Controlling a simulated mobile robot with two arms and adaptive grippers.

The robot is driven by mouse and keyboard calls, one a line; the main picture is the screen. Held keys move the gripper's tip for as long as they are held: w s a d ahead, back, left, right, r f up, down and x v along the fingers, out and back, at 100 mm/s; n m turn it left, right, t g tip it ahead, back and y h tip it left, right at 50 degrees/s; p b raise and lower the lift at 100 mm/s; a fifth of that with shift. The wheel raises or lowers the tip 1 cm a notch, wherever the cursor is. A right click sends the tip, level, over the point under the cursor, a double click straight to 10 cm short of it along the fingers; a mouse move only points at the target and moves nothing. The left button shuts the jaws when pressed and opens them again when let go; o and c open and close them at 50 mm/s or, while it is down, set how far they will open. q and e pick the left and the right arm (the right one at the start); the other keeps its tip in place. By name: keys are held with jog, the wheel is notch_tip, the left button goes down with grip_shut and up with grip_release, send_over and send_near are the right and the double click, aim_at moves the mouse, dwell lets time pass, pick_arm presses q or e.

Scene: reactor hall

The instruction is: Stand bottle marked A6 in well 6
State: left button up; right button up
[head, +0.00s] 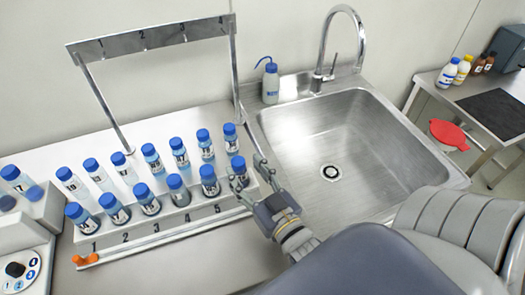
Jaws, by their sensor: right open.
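A rack (165,222) on the counter holds two rows of clear bottles with blue caps, and its front edge carries numbers, of which 1 to 5 show. A bottle (240,176) stands upright at the right end of the front row, past number 5. My right gripper (250,177) is open beside this bottle, with its fingers near it on the right and front; I cannot tell whether they touch it. The gripper covers the rack's front right end, where a number 6 would be. The bottle labels are too small to read surely, so I cannot pick out A6. My left gripper is not in view.
A metal frame with a numbered top bar (150,38) stands behind the rack. A separate bottle (20,181) sits in a grey holder at the left, above a dial panel (18,270). A wash bottle (270,82) and a steel sink (310,130) are to the right.

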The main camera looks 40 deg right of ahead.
jog(key=s+b, duration=0.1)
jog(key=s, duration=0.6)
jog(key=shift+s+a+b, duration=0.15)
jog(key=shift+a+b, duration=0.1)
jog(key=shift+b, duration=0.05)
jog(key=shift+r, duration=0.15)
